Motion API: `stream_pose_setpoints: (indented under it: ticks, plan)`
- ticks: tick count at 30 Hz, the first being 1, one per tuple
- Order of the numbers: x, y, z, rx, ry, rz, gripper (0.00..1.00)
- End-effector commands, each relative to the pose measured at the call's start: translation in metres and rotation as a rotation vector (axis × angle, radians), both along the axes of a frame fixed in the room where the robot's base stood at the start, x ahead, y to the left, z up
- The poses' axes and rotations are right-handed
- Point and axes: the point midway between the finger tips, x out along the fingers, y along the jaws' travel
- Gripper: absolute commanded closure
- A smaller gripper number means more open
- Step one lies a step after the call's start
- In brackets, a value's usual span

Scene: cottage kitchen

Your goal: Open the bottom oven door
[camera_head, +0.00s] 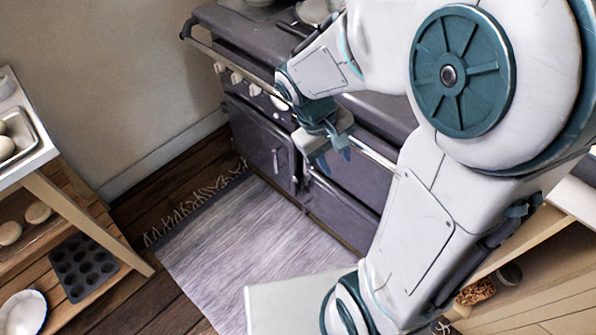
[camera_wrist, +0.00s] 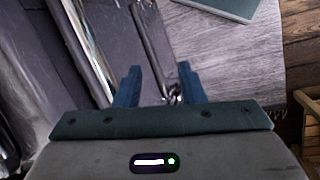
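The dark grey range cooker (camera_head: 300,160) has several front doors. The left oven door (camera_head: 252,137) is shut and has a small latch handle (camera_head: 277,160). A lower door (camera_head: 340,212) on the right also looks shut; my arm hides part of it. My gripper (camera_head: 336,160) is in front of the cooker, near the rail and the gap between the left and right doors. In the wrist view my gripper (camera_wrist: 160,90) is open, fingers apart. A metal latch (camera_wrist: 172,93) shows between the fingertips; I cannot tell whether they touch it.
A metal rail (camera_head: 240,65) runs along the cooker's front, close to my gripper. A grey fringed rug (camera_head: 230,240) lies on the wooden floor before the cooker. A wooden shelf unit (camera_head: 80,215) stands left, and another wooden unit (camera_head: 540,275) right.

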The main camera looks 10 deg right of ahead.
Motion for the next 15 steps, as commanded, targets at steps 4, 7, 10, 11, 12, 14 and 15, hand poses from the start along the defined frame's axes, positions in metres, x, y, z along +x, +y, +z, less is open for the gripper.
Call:
stream_pose_setpoints:
  ticks: [4, 7, 10, 11, 12, 14, 15]
  plan:
    - [0.021, 0.002, -0.063, -0.133, 0.122, 0.124, 0.64]
    - [0.036, 0.004, -0.099, -0.228, 0.191, 0.208, 0.64]
    - [0.05, 0.006, -0.136, -0.324, 0.255, 0.295, 0.64]
    - [0.054, 0.007, -0.147, -0.354, 0.274, 0.322, 0.64]
    - [0.06, 0.009, -0.163, -0.392, 0.297, 0.359, 0.64]
    - [0.068, 0.012, -0.186, -0.453, 0.331, 0.416, 0.64]
    - [0.073, 0.014, -0.202, -0.493, 0.353, 0.454, 0.64]
